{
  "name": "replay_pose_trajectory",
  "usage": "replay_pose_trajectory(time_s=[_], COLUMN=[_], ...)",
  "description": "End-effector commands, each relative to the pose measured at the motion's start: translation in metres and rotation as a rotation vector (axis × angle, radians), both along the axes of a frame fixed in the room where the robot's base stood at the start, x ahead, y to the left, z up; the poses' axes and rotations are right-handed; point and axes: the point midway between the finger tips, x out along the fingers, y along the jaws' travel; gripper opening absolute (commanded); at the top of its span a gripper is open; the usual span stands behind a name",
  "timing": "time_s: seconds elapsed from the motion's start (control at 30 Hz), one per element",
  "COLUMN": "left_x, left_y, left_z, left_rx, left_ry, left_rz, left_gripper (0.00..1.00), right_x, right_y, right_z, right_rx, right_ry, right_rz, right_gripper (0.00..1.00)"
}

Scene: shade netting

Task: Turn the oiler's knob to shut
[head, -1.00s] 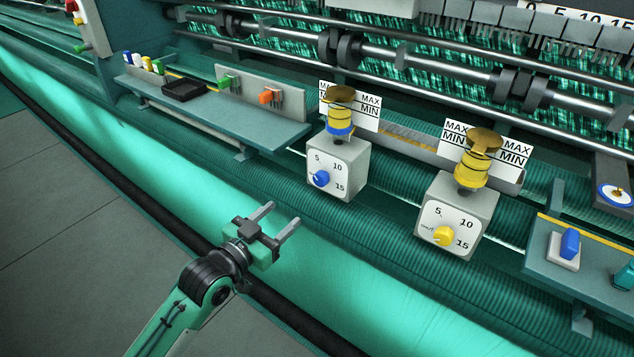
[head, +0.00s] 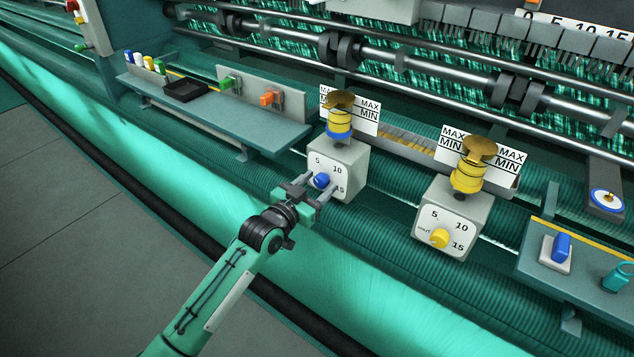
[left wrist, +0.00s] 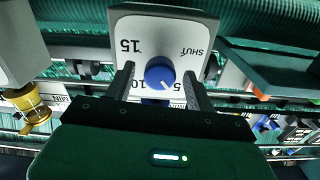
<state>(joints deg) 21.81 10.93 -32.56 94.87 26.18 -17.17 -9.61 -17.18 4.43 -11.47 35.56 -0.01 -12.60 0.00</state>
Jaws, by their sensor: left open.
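The oiler with the blue band (head: 339,125) stands on a grey box (head: 347,158) whose white face carries a dial with 5, 10 and 15. Its blue knob (head: 322,180) sits low on that face. My left gripper (head: 317,187) is open at the knob, one finger on each side. In the left wrist view the blue knob (left wrist: 160,73) lies between the fingers, with a gap visible. Its white mark points near the 5; SHUT (left wrist: 194,52) is printed on the face. A second oiler (head: 469,172) with a yellow knob (head: 439,238) stands to the right. My right gripper is not in view.
A shelf (head: 215,125) with a black tray (head: 186,90) and coloured pieces is at the left. Another shelf (head: 590,285) with a blue switch (head: 562,247) is at the right. Rollers and netting run behind the oilers. A green net roll (head: 370,270) lies in front.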

Motion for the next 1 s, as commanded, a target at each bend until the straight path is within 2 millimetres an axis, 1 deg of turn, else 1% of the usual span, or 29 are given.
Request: replay_pose_trajectory(time_s=[0.3, 0.33, 0.47, 0.5, 0.53, 0.57, 0.8, 1.0], left_x=[0.0021, 0.002, 0.002, 0.002, 0.002, 0.0019, 0.0019, 0.0019], left_y=[-0.0019, -0.0018, -0.0017, -0.0017, -0.0017, -0.0017, -0.0017, -0.002], left_z=[-0.0004, -0.0004, -0.0004, -0.0004, -0.0004, -0.0004, -0.0003, 0.0], left_rx=[0.001, 0.001, 0.001, 0.001, 0.001, 0.001, -0.013, -0.077], left_ry=[0.001, 0.001, 0.001, 0.001, 0.001, 0.001, 0.011, 0.057], left_rz=[0.0, 0.0, 0.0, 0.0, 0.0, 0.0, 0.0, 0.0], left_gripper=[0.55, 0.53, 0.28, 0.2, 0.14, 0.1, 0.11, 0.11], right_x=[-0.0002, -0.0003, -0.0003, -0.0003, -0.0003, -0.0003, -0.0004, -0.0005], right_y=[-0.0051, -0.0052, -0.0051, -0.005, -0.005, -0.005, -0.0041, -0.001], right_z=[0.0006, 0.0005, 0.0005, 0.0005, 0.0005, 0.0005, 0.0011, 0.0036], right_rx=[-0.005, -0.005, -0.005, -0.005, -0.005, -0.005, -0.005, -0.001], right_ry=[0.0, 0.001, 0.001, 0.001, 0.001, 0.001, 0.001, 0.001], right_rz=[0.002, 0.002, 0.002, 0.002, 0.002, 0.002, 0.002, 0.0], right_gripper=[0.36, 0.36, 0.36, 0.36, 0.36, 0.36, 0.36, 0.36])
